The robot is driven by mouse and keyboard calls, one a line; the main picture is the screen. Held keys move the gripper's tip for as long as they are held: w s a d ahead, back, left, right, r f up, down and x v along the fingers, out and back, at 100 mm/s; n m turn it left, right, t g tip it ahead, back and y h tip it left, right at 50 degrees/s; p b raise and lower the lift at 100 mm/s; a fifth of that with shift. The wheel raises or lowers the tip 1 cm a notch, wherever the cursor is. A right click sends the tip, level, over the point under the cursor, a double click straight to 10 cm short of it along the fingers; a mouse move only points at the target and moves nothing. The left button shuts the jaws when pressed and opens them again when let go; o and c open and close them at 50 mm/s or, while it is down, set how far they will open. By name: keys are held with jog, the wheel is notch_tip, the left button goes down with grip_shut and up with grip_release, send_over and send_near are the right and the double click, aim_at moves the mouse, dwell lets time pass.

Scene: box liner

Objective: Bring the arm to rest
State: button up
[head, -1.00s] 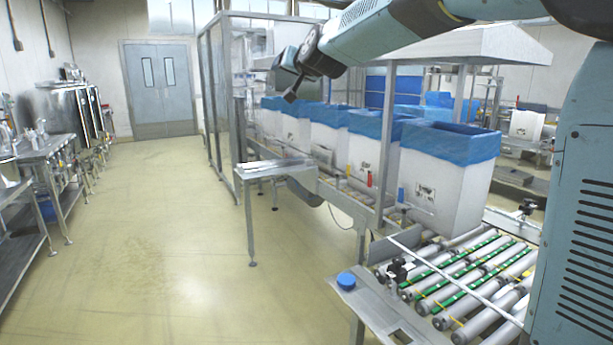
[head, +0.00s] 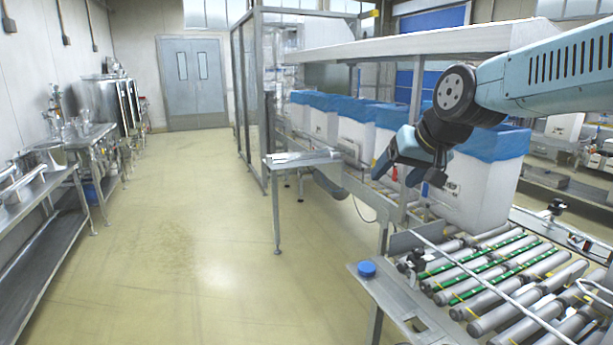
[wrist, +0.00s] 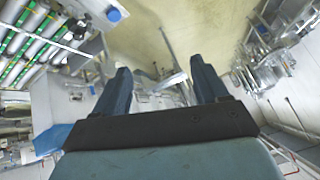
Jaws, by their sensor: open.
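My arm (head: 545,75) reaches in from the right in the head view, raised above the roller conveyor. My gripper (head: 408,165) hangs at its end in front of the white boxes with blue liners. In the wrist view my gripper (wrist: 160,85) shows two fingers spread wide apart with nothing between them. It is open and empty. The floor and a metal stand show beyond the fingers. In the head view part of the gripper is dark and small, and it covers part of the boxes behind it.
A row of white boxes with blue liners (head: 480,185) stands on the conveyor. Empty rollers (head: 500,270) lie at the near right, beside a panel with a blue button (head: 367,268). A metal hood (head: 420,45) hangs above. A small side table (head: 303,158) juts out. The floor (head: 200,250) is clear.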

jog(key=s+d+f+h, duration=0.1)
jog(key=s+d+f, duration=0.1)
jog(key=s, duration=0.6)
jog(key=s+d+f+g+h, duration=0.1)
jog(key=s+d+f+h, duration=0.1)
jog(key=s, duration=0.6)
jog(key=shift+d+f+g, duration=0.3)
jog(key=shift+d+f, duration=0.1)
jog(key=shift+d, duration=0.2)
jog(key=shift+c, duration=0.4)
